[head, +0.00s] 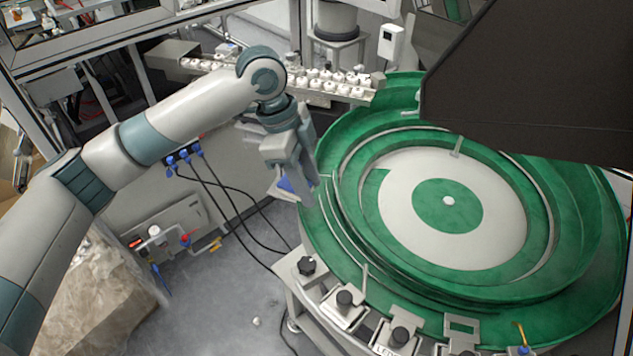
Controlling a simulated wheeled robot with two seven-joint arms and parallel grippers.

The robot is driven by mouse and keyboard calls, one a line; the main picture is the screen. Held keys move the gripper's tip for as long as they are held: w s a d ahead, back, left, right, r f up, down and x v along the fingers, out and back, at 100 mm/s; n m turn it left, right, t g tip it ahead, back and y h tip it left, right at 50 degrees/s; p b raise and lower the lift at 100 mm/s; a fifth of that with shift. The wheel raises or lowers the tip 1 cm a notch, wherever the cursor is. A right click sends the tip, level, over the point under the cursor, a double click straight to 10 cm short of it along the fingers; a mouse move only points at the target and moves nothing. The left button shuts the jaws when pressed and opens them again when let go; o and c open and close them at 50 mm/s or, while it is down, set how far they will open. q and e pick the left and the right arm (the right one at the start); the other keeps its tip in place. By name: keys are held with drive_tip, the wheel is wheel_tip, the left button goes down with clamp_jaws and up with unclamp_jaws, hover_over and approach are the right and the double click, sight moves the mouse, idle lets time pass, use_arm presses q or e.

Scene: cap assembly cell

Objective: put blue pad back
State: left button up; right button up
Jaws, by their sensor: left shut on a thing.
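My left gripper (298,195) points down at the left edge of the green feeder bowl. It is shut on a blue pad (286,184), which shows as a small blue patch between its fingers, partly hidden by them. I cannot tell whether the pad touches the bowl's rim. My right gripper is not in this view.
The large green bowl (518,292) with a white and green centre fills the right side. A rail of white caps (335,82) runs behind the gripper. A dark panel (530,80) covers the upper right. Black knobs (345,298) line the bowl's front. Grey floor (215,300) is open at lower left.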

use_arm(q)
drive_tip(key=n, duration=0.1)
drive_tip(key=a+f+n+t+b, duration=0.1)
drive_tip(key=n, duration=0.1)
drive_tip(key=shift+s+a, duration=0.2)
drive_tip(key=shift+s, duration=0.1)
drive_tip(key=s+a+f+n+t+y+b, duration=0.3)
drive_tip(key=s+a+f+n+b, duration=0.1)
drive_tip(key=n, duration=1.4)
drive_tip(key=s+a+b, duration=0.1)
drive_tip(key=a+b, duration=0.1)
drive_tip(key=a, duration=0.1)
drive_tip(key=shift+b, duration=0.3)
drive_tip(key=shift+a, duration=0.15)
